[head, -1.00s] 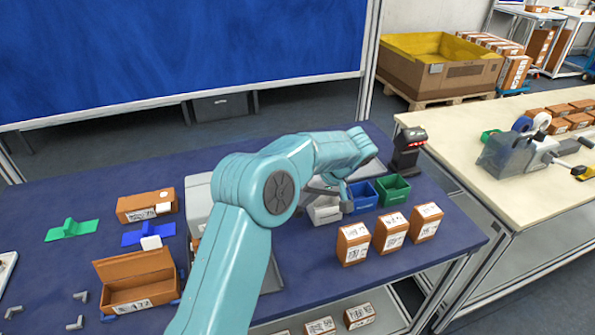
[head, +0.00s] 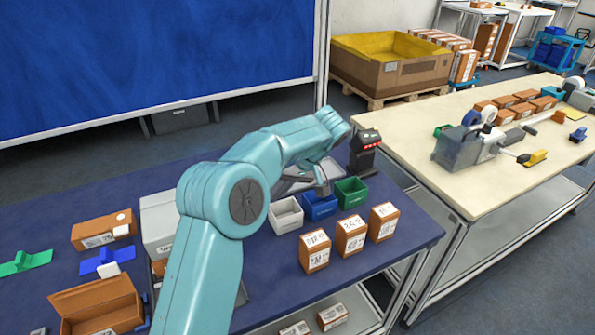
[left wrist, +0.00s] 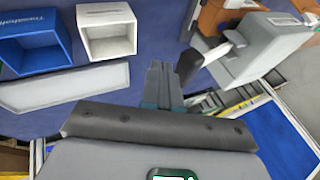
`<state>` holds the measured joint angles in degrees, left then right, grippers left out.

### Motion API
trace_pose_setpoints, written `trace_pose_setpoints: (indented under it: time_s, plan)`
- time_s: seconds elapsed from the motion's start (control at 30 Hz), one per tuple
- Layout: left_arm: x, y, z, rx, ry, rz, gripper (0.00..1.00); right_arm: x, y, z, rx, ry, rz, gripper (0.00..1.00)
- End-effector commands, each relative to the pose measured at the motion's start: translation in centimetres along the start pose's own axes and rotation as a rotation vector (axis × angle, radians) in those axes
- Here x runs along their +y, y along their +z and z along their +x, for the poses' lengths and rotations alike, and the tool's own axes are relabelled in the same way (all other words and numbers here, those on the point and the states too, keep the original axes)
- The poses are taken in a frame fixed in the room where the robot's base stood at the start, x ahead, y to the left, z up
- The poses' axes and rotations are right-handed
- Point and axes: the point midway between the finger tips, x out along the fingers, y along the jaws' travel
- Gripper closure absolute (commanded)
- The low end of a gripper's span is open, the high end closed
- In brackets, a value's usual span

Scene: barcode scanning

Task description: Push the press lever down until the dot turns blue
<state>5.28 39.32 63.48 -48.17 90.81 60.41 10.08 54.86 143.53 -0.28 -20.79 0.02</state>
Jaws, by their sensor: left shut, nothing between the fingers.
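The press is a light grey machine (head: 158,226), partly hidden behind my left arm in the head view. In the left wrist view its grey body (left wrist: 270,48) stands at the right, with a short light bar (left wrist: 216,53) reaching toward my fingers. I cannot tell whether this bar is the lever, or whether it touches them. The dot is not visible. My right gripper is not in view.
White (head: 286,215), blue (head: 320,210) and green (head: 351,192) bins stand together. Several brown boxes (head: 351,236) line the table's front right. A black scanner (head: 364,152) stands behind the green bin. An open brown box (head: 100,308) sits at the left. A pale table (head: 480,180) stands at right.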

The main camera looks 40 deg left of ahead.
Motion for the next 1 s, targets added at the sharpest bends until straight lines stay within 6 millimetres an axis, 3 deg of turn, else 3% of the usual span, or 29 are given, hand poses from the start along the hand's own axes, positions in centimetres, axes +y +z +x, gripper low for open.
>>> trace_pose_setpoints:
  time_s: [0.2,0.33,1.0]
  plan:
    - [0.6,-0.1,-4.1,0.002,0.003,0.0,1.0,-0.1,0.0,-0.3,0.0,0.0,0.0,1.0]
    - [0.7,-0.1,-5.4,0.002,0.002,0.001,1.0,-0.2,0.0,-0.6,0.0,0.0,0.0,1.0]
    - [1.0,-0.1,-6.1,0.001,0.001,0.0,1.0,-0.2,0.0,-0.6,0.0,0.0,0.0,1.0]
